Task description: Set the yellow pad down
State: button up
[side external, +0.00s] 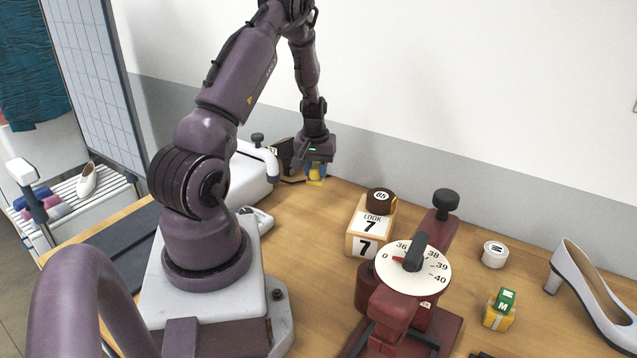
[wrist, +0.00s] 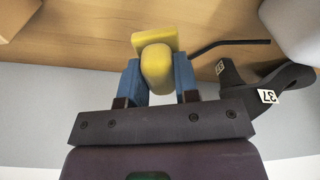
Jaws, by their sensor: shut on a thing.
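My gripper (wrist: 157,85) has its two blue fingers shut on the yellow pad (wrist: 155,68), which shows a flat block with a rounded part in front. In the side view my gripper (side external: 316,173) points down near the back of the wooden table (side external: 300,225). Only a small bit of the yellow pad (side external: 318,182) shows between the fingers there. I cannot tell whether the pad touches the table.
A dark shape with a "37" tag (wrist: 268,96) and a thin black strip (wrist: 232,43) lie close beside the pad. A "LOOK 7" block (side external: 370,228) with a brown knob stands to the right. Further right are a red dial stand (side external: 388,300), white tin (side external: 495,254), yellow box (side external: 498,318) and pale heeled shoe (side external: 590,295).

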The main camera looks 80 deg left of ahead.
aim_at(319, 195)
jog(key=shift+w+a+f, duration=0.25)
jog(key=shift+a+f, duration=0.1)
jog(key=shift+f, duration=0.2)
jog(key=shift+w+a+f, duration=0.2)
jog(key=shift+a+f, duration=0.15)
jog(key=shift+f, duration=0.2)
jog(key=shift+w+a+f, duration=0.1)
jog(key=shift+f, duration=1.5)
jog(key=shift+f, duration=0.15)
jog(key=o, duration=0.9)
